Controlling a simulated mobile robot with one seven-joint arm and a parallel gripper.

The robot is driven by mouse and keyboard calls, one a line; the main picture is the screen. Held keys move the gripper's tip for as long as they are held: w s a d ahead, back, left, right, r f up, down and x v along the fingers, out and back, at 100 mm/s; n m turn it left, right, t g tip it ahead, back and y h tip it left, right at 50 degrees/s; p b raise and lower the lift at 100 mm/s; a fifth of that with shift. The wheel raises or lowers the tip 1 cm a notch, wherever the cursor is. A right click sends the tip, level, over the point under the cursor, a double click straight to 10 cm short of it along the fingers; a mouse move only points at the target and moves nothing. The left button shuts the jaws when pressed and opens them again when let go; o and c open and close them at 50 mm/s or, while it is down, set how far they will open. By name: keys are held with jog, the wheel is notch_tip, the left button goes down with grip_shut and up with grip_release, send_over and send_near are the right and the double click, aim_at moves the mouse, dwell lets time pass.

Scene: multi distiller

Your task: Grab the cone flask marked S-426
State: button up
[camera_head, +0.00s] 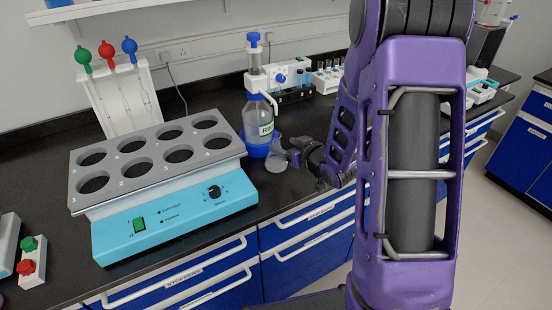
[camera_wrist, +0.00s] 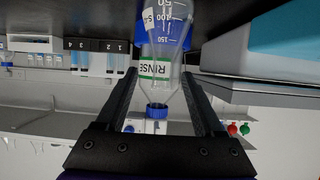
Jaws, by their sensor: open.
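A clear cone flask (camera_head: 275,161) stands on the dark bench, just in front of a wash bottle (camera_head: 258,118) with a RINSE label. In the wrist view, which is upside down, the flask (camera_wrist: 176,12) has white volume marks and a partly visible label starting "S-4". The rest of the label is cut off. My gripper (camera_head: 289,154) is at the flask's right side in the head view.
A turquoise heating unit (camera_head: 175,222) with a grey holed top stands close to the left of the flask. A rack with coloured-knob pieces (camera_head: 118,95) stands behind it. A small tube rack (camera_head: 327,78) is at the back. Blue drawers (camera_head: 310,240) lie below the bench edge.

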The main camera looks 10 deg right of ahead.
aim_at(272, 141)
jog(key=x, duration=0.8)
jog(key=shift+a, duration=0.2)
jog(key=shift+s, duration=0.1)
grip_shut()
